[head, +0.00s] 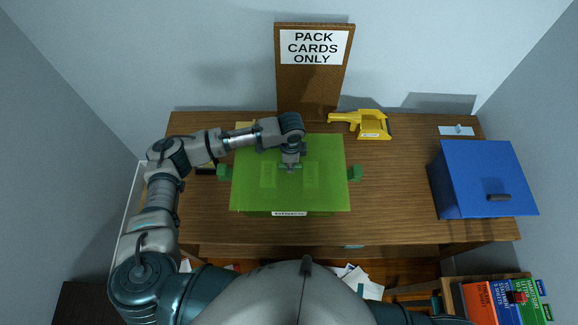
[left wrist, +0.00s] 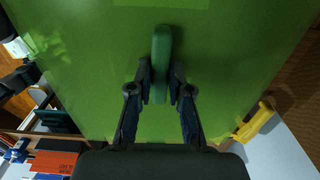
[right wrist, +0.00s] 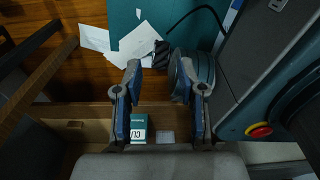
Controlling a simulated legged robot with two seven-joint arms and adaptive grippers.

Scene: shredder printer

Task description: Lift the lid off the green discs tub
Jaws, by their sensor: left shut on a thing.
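The green tub (head: 355,173) stands on the middle of the wooden desk, with green side handles and a white label at its front. Its wide, flat, see-through green lid (head: 322,190) covers it from above and also fills much of the left wrist view (left wrist: 90,75). My left gripper (head: 290,167) is over the lid's middle, shut on the green lid handle (left wrist: 161,60), with one finger on each side. I cannot tell whether the lid touches the tub's rim. My right gripper (right wrist: 161,75) is open and empty, away from the desk top.
A blue box (head: 485,175) with a dark handle stands at the right of the desk. A yellow tool (head: 365,124) lies behind the tub, near a brown board (head: 312,90) with a sign. Books (head: 500,300) stand at lower right. Papers (right wrist: 130,42) lie below my right gripper.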

